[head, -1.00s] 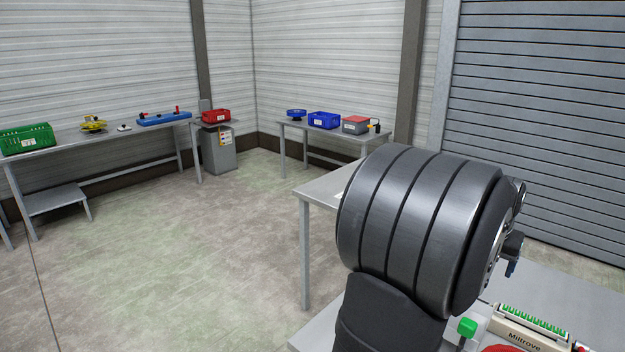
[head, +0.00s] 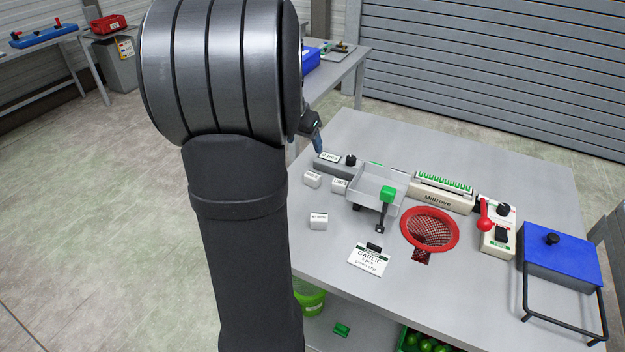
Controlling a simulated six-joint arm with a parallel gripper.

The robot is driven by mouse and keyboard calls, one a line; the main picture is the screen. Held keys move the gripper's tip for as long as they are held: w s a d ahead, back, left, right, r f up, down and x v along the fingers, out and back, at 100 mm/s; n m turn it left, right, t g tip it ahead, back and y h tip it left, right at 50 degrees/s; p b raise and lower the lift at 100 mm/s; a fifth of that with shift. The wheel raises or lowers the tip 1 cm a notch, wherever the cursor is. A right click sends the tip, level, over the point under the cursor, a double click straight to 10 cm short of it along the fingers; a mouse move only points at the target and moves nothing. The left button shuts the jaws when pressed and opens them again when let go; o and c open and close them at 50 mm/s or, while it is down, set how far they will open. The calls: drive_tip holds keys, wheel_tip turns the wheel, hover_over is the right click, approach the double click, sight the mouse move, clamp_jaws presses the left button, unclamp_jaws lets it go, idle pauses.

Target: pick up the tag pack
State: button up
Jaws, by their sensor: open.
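Three small pale labelled blocks that look like tag packs lie at the left of the grey table (head: 480,300): a rear left one (head: 312,180), one beside it (head: 339,186), and a nearer one (head: 318,222). Their print is too small to read surely, so I cannot tell which is the tag pack. My gripper (head: 317,142) shows only in part behind my arm, above the table's back left edge, beyond the blocks and apart from them. It is open, and I see nothing in it.
A card reading GARLIC (head: 369,259) stands in front of a grey tray (head: 362,186) with a green-knobbed lever (head: 386,195). A red-rimmed net funnel (head: 430,229), a Miltrove unit (head: 440,197), a red-lever box (head: 497,240) and a blue-topped device (head: 562,252) stand rightward.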

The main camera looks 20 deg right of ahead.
drive_tip(key=a, duration=0.2)
hover_over(312, 175)
drive_tip(key=s+a, duration=0.2)
drive_tip(key=a, duration=0.1)
drive_tip(key=f, duration=1)
drive_tip(key=shift+d+f, duration=0.25)
drive_tip(key=shift+f, duration=0.15)
drive_tip(key=shift+d+x, duration=0.2)
drive_tip(key=shift+x, duration=2.8)
drive_tip(key=shift+w+r, duration=0.1)
drive_tip(key=shift+r, duration=0.05)
drive_tip(key=c, duration=1.1)
